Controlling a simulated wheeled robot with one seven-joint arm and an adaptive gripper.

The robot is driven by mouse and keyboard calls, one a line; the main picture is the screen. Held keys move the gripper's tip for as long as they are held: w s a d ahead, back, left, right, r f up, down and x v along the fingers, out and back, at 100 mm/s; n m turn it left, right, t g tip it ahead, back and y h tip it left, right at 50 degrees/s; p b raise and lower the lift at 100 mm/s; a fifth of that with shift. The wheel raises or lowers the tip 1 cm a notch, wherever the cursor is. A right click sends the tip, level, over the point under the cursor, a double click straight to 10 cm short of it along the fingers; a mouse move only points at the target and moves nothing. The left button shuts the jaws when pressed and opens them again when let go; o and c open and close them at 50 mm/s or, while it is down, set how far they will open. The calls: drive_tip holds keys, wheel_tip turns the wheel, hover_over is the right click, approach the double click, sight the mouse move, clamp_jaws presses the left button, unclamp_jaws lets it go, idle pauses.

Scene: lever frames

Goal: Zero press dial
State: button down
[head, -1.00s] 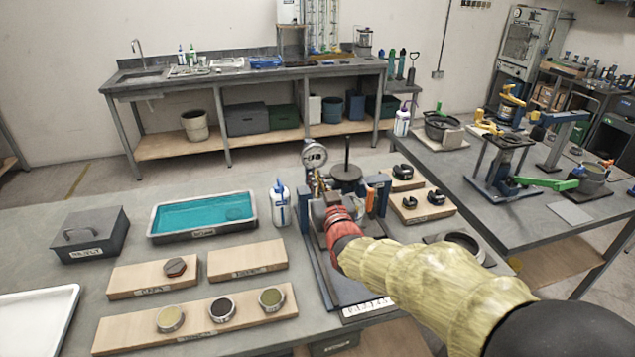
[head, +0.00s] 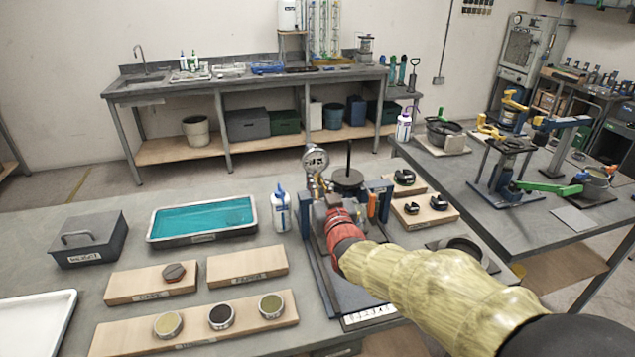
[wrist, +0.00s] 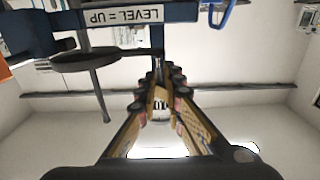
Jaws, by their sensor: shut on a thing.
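The press (head: 386,302) stands on the front table with blue uprights and a dark base. Its round dial (head: 316,158), white-faced in a metal rim, sits at the top left of the press; its needle is too small to read. My gripper (wrist: 158,84) reaches into the press from the front; in the head view my red and black wrist hides its fingertips and what lies behind them. In the wrist view the fingers are closed together around a small part of the press, mostly hidden between them.
A dark disc with a rod (wrist: 84,60) is close to the left of my fingers. A white bottle (head: 281,210) and a teal-filled tray (head: 203,235) stand left of the press. Wooden boards (head: 247,265) lie in front of the tray. Boards with black parts (head: 425,216) lie to the right.

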drive_tip(key=shift+s+f+b, duration=0.15)
drive_tip(key=shift+f+b, duration=0.25)
drive_tip(key=shift+f, duration=0.25)
drive_tip(key=v, duration=0.5)
drive_tip(key=shift+s+d, duration=0.1)
drive_tip(key=shift+s, duration=0.3)
drive_tip(key=shift+w+r+p, duration=0.1)
drive_tip(key=shift+r+p, duration=0.2)
drive_tip(key=shift+p, duration=0.5)
